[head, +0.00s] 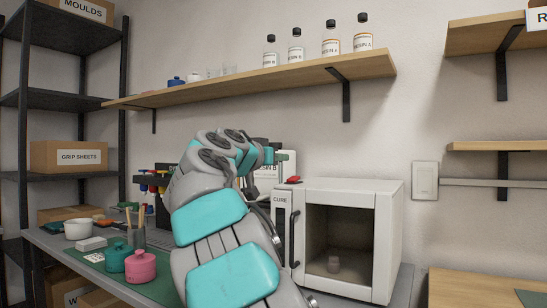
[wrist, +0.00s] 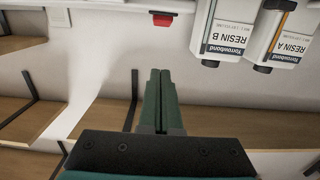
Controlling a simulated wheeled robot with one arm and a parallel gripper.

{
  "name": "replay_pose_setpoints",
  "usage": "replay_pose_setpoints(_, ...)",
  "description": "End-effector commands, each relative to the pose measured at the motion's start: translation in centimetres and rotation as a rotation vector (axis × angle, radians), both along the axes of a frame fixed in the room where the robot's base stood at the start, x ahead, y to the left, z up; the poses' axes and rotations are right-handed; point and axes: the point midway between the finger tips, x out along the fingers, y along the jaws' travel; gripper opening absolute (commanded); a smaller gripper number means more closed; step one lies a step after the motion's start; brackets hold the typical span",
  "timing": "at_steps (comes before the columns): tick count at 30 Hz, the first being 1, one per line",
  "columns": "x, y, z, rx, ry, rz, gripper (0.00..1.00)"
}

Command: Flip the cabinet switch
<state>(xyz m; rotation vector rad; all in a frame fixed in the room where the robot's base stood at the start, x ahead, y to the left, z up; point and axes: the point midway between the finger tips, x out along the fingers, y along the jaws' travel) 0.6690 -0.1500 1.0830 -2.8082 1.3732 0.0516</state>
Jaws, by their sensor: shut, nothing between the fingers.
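The white curing cabinet (head: 380,228), marked CURE, stands on the bench with a dark window in its front. A small red switch (head: 293,180) sits on its top near the left front edge. In the wrist view, which is upside down, the red switch (wrist: 162,18) shows near the top edge, on the white cabinet (wrist: 112,22). My gripper (wrist: 160,72) is shut and empty, its dark green fingers in line with the switch but apart from it in the picture. In the head view my arm hides most of the gripper.
Resin bottles, Resin B (wrist: 228,28) and Resin A (wrist: 285,35), stand close beside the switch in the wrist view. A wooden shelf (head: 270,80) with several bottles hangs above. Pink (head: 140,268) and green jars stand left of my arm. A wall plate (head: 425,181) is right of the cabinet.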

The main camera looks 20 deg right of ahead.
Motion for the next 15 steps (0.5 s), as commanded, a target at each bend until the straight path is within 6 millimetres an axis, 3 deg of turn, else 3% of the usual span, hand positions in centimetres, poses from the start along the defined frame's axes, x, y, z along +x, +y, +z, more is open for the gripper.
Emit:
replay_pose_setpoints(9,2.8,-3.5,0.0,0.001,-0.002,0.002,0.0)
replay_pose_setpoints(15,2.8,-3.8,-1.7,-0.001,0.001,-0.002,0.0)
